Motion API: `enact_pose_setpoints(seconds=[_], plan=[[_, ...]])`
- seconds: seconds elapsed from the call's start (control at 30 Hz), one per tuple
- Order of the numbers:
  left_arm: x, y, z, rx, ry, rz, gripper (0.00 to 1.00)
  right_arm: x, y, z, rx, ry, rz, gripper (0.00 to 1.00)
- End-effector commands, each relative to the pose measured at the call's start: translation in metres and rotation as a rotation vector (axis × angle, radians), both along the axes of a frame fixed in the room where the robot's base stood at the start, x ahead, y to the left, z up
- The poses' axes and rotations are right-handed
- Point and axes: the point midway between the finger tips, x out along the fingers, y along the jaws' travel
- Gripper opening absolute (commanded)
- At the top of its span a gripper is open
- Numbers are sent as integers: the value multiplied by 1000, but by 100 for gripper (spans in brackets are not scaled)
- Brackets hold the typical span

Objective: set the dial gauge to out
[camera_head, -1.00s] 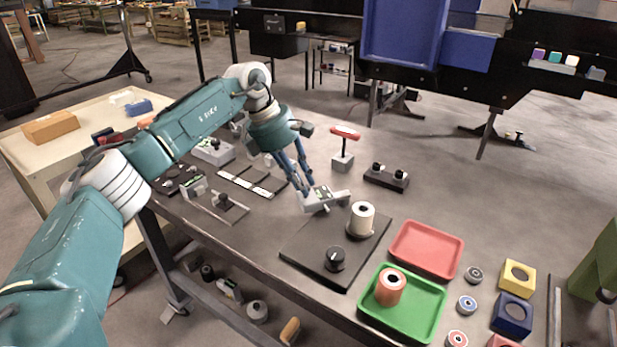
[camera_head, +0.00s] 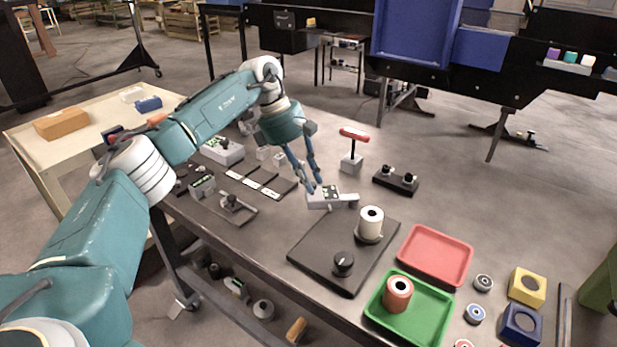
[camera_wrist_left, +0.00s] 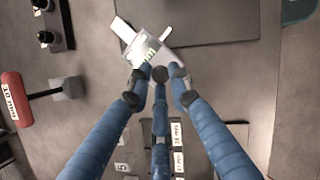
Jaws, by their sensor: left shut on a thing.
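My left gripper (camera_head: 314,187) reaches down from the left over the bench. Its blue fingers are shut on a small grey device with a dark and green face (camera_head: 331,193), which I take to be the dial gauge. In the left wrist view, the fingertips (camera_wrist_left: 158,82) close around the near end of the gauge (camera_wrist_left: 146,48), beside a dark round part, and partly hide it. A pale bar sticks out from the gauge. I cannot tell whether it touches the bench. My right gripper is not in view.
A dark plate (camera_head: 318,266) carries a white spool (camera_head: 370,224) and a black knob (camera_head: 343,263). Beside it are a red tray (camera_head: 436,257) and a green tray (camera_head: 428,317). Labelled strips (camera_head: 262,184) lie left of the gripper. A red-handled tool (camera_head: 354,134) stands behind.

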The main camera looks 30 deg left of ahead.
Motion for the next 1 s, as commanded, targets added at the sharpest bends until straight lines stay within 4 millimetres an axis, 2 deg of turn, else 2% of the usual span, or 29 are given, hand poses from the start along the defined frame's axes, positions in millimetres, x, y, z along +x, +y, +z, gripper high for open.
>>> enact_pose_setpoints(seconds=[0.03,0.1,0.3,0.47,0.57,0.8,1.0], plan=[[3,-5,5,-10,-14,-3,25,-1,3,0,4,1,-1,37],[3,-4,5,-10,-12,-3,37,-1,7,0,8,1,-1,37],[2,-2,3,-5,-6,0,37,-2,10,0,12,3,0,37],[1,0,6,-3,-6,1,37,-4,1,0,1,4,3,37],[0,4,18,-3,-7,1,37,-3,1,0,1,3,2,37],[-5,21,65,-5,-11,0,37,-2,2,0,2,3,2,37],[-9,33,98,-6,-9,-1,37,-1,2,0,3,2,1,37]])
